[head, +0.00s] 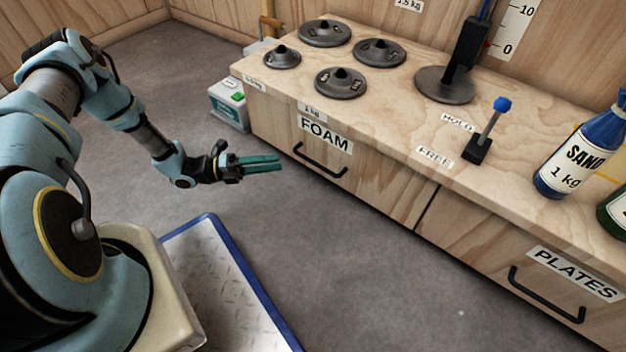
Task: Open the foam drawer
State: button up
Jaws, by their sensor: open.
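The foam drawer (362,180) is in the wooden bench front at the middle of the head view, with a white FOAM label (325,135). Its black bar handle (320,160) sits below the label. The drawer front looks flush with the bench. My gripper (281,163) is to the left of the handle in the picture, apart from it. Its two teal fingers point right toward the drawer front, and nothing shows between them. The gap between the fingers looks narrow from this angle.
A PLATES drawer (515,270) with a black handle is at the right. On the bench top stand several dark weights (340,83), a lever with a blue knob (488,135) and a blue SAND bottle (580,160). A green-white box (229,105) stands on the floor left of the bench.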

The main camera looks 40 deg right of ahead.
aim_at(313, 161)
jog(key=shift+n+h, duration=0.4)
jog(key=shift+n, duration=0.2)
jog(key=s+d+b, duration=0.1)
jog(key=s+d, duration=0.1)
jog(key=d, duration=0.1)
jog(key=s+d+b, duration=0.1)
jog(key=d+b, duration=0.1)
jog(key=d, duration=0.1)
jog(key=s+d+f+b, duration=0.1)
jog(key=s+d, duration=0.1)
jog(key=d, duration=0.2)
jog(key=shift+s+f, duration=0.1)
jog(key=shift+s, duration=0.25)
grip_shut()
dwell(0.6)
